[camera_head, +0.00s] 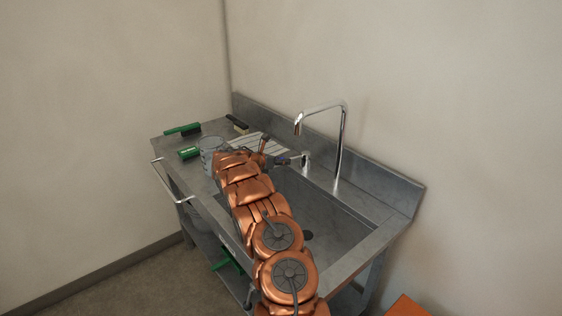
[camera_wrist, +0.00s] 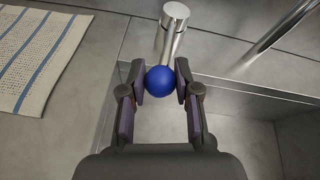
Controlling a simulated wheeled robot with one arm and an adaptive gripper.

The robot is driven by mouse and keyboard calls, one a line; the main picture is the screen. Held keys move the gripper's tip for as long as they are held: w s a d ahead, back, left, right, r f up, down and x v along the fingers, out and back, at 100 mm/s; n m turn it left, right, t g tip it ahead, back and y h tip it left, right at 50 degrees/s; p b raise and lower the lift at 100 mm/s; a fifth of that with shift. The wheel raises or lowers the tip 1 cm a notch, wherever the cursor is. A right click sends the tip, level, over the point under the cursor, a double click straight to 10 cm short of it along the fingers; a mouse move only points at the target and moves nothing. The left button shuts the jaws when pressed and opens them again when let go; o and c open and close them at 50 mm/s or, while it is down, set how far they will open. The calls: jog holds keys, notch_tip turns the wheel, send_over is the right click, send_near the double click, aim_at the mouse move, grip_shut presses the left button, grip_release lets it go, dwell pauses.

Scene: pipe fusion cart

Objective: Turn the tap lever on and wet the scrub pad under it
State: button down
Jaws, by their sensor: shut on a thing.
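My gripper (camera_wrist: 160,88) is shut on the blue ball knob (camera_wrist: 160,81) of the tap lever, one finger on each side. The chrome lever body (camera_wrist: 173,32) rises just behind the knob in the wrist view. In the head view my gripper (camera_head: 284,161) reaches the lever post (camera_head: 305,159) beside the tall chrome tap (camera_head: 341,140), whose spout bends left over the sink. No water shows at the spout. I cannot surely pick out the scrub pad; a small pale-and-dark block (camera_head: 237,124) lies at the back left.
The grey metal sink cart (camera_head: 382,237) stands against the wall. A striped towel (camera_wrist: 40,50) lies left of my gripper. A green brush (camera_head: 183,130), a green item (camera_head: 189,153) and a clear container (camera_head: 211,151) stand on the left counter. My arm hides part of the basin.

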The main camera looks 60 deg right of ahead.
jog(key=shift+w+d+m+g, duration=0.1)
jog(key=shift+d+m+g, duration=0.15)
jog(key=shift+g, duration=0.25)
jog(key=shift+a, duration=0.1)
jog(key=c, duration=0.8)
grip_release()
jog(key=shift+w, duration=0.1)
jog(key=shift+a, duration=0.1)
jog(key=v, duration=1.2)
jog(key=shift+r, duration=0.1)
